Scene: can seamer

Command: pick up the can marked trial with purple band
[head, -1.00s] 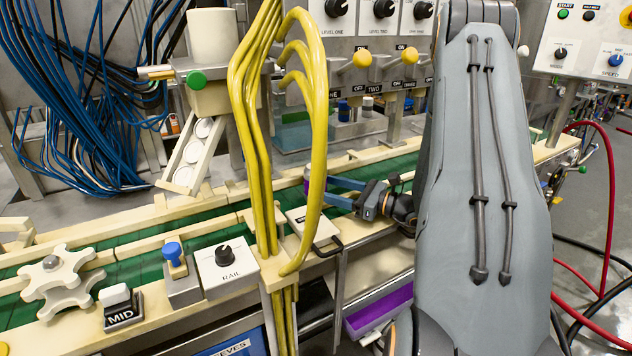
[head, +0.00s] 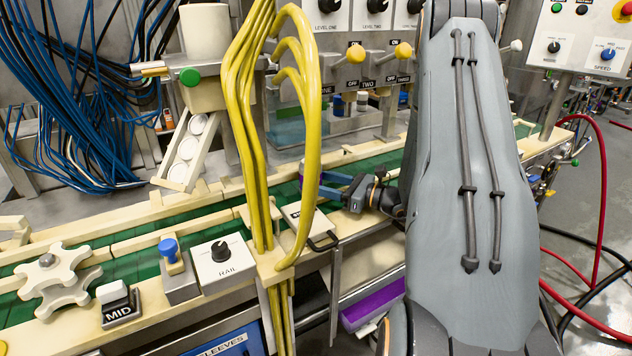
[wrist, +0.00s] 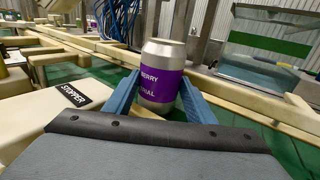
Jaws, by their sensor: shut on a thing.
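The silver can (wrist: 161,75) has a purple band with white lettering that reads "BERRY" and "TRIAL". In the wrist view it is upright between the two blue fingers of my gripper (wrist: 158,98), which are shut on it from both sides. In the head view my gripper (head: 325,187) reaches left over the green conveyor belt, its fingertips close behind the yellow hoses. There the can is mostly hidden by the hoses. I cannot tell whether its base touches the belt.
Thick yellow hoses (head: 311,130) stand in front of my fingertips. Cream guide rails edge the green belt (head: 143,270). A block labelled STOPPER (wrist: 76,95) is left of the can. The rail knob box (head: 222,260) and a purple bin (head: 372,305) are nearer.

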